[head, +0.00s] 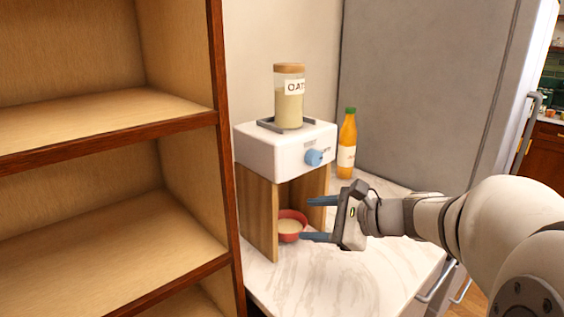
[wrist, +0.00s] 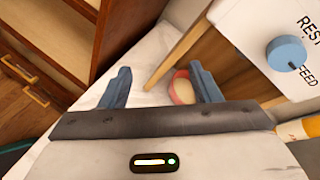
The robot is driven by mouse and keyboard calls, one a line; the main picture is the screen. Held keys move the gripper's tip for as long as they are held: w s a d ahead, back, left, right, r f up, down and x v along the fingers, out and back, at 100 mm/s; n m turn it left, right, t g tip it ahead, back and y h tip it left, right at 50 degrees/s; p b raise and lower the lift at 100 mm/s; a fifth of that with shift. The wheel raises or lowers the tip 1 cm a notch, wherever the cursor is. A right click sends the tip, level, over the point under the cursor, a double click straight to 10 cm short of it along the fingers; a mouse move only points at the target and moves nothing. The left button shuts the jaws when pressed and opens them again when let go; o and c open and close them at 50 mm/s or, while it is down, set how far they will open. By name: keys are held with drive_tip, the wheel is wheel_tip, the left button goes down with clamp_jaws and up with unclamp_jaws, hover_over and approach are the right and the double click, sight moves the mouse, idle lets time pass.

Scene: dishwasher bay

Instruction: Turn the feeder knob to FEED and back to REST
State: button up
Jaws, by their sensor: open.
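The feeder is a white box (head: 262,147) on wooden side panels on the marble counter. Its blue knob (head: 314,157) is on the front face; the wrist view shows the knob (wrist: 286,54) between the words REST and FEED. A jar labelled OATS (head: 289,100) stands upright on top. A red bowl (head: 290,228) with pale contents sits under the feeder; it also shows in the wrist view (wrist: 182,91). My gripper (head: 314,219) is open and empty, in front of the feeder, below the knob and apart from it.
An orange bottle (head: 347,145) with a green cap stands right of the feeder. An empty wooden shelf unit (head: 105,120) is at left. A grey fridge-like panel (head: 425,90) rises behind the counter. The front counter (head: 330,275) is clear.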

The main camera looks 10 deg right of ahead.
sight(317, 161)
drive_tip(key=w+d+r+m+t, duration=0.6)
drive_tip(key=d+r+m, duration=0.1)
drive_tip(key=d, duration=0.1)
drive_tip(key=p+x, duration=0.1)
drive_tip(key=x, duration=0.6)
drive_tip(key=shift+w+a+f, duration=0.1)
drive_tip(key=shift+w+f, duration=0.1)
drive_tip(key=shift+w, duration=0.15)
drive_tip(key=shift+c, duration=0.4)
drive_tip(key=c, duration=0.9)
drive_tip(key=shift+a, duration=0.1)
drive_tip(key=shift+f, duration=0.1)
